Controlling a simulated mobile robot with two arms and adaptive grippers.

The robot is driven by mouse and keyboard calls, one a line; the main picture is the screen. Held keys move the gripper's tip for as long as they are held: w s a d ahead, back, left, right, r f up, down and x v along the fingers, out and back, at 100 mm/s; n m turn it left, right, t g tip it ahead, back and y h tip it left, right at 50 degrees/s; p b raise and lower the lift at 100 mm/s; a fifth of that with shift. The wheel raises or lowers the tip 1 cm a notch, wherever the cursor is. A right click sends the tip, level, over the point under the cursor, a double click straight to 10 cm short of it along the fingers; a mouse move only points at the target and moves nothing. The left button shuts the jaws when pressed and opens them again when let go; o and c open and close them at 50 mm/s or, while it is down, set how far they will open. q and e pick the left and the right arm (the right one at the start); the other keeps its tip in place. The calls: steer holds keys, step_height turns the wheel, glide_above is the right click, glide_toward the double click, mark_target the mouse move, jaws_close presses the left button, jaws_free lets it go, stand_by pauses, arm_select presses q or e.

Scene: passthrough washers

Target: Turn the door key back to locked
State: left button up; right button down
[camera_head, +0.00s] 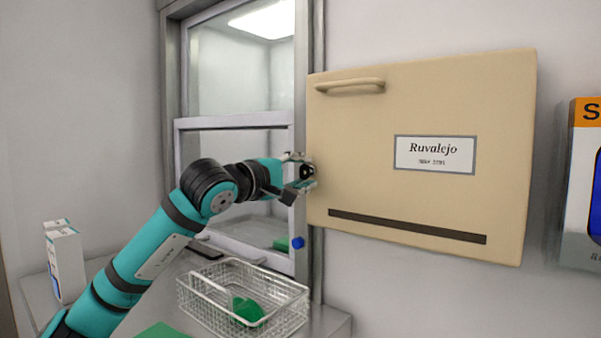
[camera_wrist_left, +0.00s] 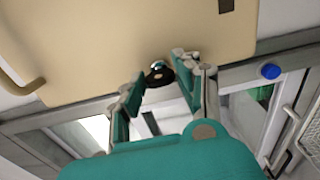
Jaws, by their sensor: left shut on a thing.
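The beige door panel (camera_head: 365,120) stands to the right of the window frame, with a label reading Ruvalejo (camera_head: 434,155). It also fills the top of the left wrist view (camera_wrist_left: 100,40). A dark, round-headed key (camera_head: 307,171) sits at the panel's left edge; in the left wrist view its dark base and shiny top (camera_wrist_left: 158,74) show between the fingers. My left gripper (camera_head: 301,173) is at this edge, its fingers (camera_wrist_left: 168,88) either side of the key and shut on it. The key's exact turn angle is hard to tell. My right gripper is out of view.
A glazed hatch (camera_head: 235,124) stands behind my left arm. A blue knob (camera_head: 298,243) is below the gripper. A wire basket (camera_head: 245,300) with a green item is on the counter, near white boxes (camera_head: 65,262). A handle (camera_head: 350,86) crosses the panel's upper left.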

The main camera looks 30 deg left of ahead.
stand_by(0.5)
arm_select(q)
steer(key=o, duration=1.1)
steer(key=shift+o, duration=0.2)
steer(key=shift+s, duration=0.25)
steer(key=s, duration=1.1)
steer(key=shift+s+a, duration=0.25)
steer(key=shift+a, duration=0.15)
steer(key=shift+f, duration=0.1)
